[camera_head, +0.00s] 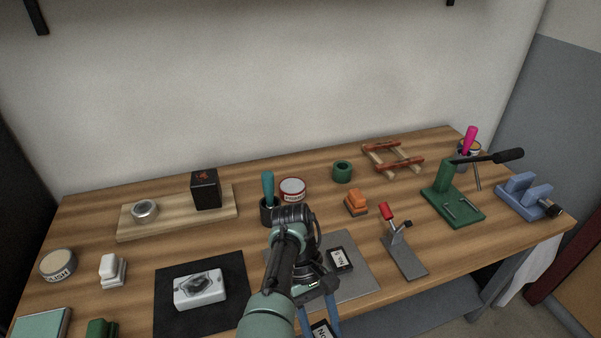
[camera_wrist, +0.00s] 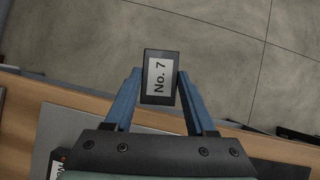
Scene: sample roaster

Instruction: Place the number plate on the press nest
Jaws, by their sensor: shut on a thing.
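My gripper (camera_wrist: 159,85) is shut on a dark plate with a white label reading "No. 7" (camera_wrist: 160,78), held between its two blue fingers. In the wrist view the plate appears over the floor, past the table's front edge. In the head view the held number plate (camera_head: 322,329) is partly cut off at the bottom. The green press (camera_head: 447,178), with a long black lever, stands at the right of the table, well apart from my gripper. Its flat green base (camera_head: 455,212) bears thin metal rods or pins; I cannot tell the nest's exact shape.
Another labelled plate (camera_head: 340,259) lies on a grey mat (camera_head: 358,283) beside my arm. A grey stand with a red handle (camera_head: 405,257) is between the mat and press. A blue vise-like block (camera_head: 525,196) stands right of the press. An orange block (camera_head: 356,201) lies behind.

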